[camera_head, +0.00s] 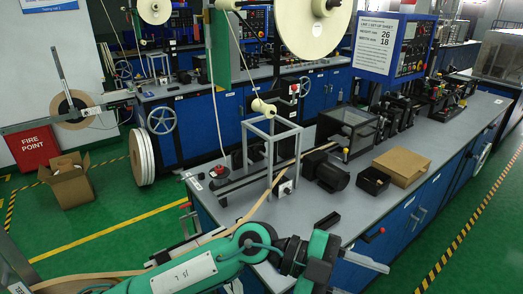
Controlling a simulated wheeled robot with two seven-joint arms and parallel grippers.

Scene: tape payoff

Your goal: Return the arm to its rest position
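My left arm, teal and dark grey with a white panel, comes in from the lower left and reaches across the front of the bench. Its gripper (365,262) is at the lower right end of the arm, where a pale grey finger points right. I cannot tell whether it is open or shut, and I see nothing held in it. My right gripper is not in view. A tan paper tape (262,198) runs from the machine on the bench down to the lower left, passing behind my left arm.
The grey bench (380,205) carries a metal frame (272,150), a black motor (326,172), a black bin (373,181) and a brown box (402,166). A cream reel (312,28) hangs above. A cardboard box (68,181) and white reels (142,157) stand on the green floor.

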